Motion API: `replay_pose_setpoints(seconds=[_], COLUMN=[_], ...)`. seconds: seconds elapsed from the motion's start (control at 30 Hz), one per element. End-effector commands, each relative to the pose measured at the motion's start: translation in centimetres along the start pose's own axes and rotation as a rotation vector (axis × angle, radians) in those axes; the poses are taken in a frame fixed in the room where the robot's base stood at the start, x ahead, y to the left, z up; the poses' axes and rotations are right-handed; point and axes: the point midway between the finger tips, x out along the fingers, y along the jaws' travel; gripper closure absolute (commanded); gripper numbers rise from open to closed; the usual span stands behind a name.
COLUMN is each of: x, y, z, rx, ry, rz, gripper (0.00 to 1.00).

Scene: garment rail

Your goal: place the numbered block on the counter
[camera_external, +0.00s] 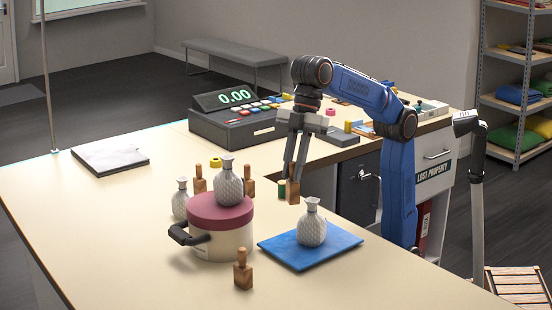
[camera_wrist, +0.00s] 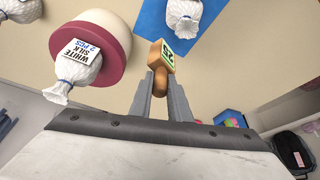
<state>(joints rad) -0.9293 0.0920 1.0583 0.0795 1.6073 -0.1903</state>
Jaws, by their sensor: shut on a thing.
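My gripper (camera_external: 291,165) is shut on a small wooden block with a knob-like handle, the numbered block (camera_external: 293,192). In the wrist view my gripper (camera_wrist: 160,92) has its fingers closed round the block's handle, and the block (camera_wrist: 155,56) shows a green and white label with dark digits, hard to read at this angle. In the external view the block hangs in front of the counter's (camera_external: 100,210) right-hand part, behind the blue mat; its exact height above the surface cannot be told.
A pot with a pink lid (camera_external: 205,212) bears a white bundle (camera_external: 228,183). Another bundle (camera_external: 312,228) sits on a blue mat (camera_external: 340,246). Similar wooden blocks stand nearby, one in front (camera_external: 243,277). A cash register (camera_external: 235,125) stands behind. The counter's left part is mostly clear.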

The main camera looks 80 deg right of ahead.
Motion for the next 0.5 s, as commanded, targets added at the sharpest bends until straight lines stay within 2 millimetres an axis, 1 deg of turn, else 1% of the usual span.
replay_pose_setpoints(seconds=[0.03, 0.1, 0.27, 0.5], x=[-0.3, -0.7, -1.5, -3.0], y=[1.8, 4.0, 8.8, 15.5], z=[0.5, 1.3, 3.2, 6.8], rx=[0.026, 0.058, 0.131, 0.241], ry=[0.001, 0.002, 0.001, 0.002], rz=[0.011, 0.025, 0.055, 0.1], gripper=[1.0, 1.0, 1.0, 1.0])
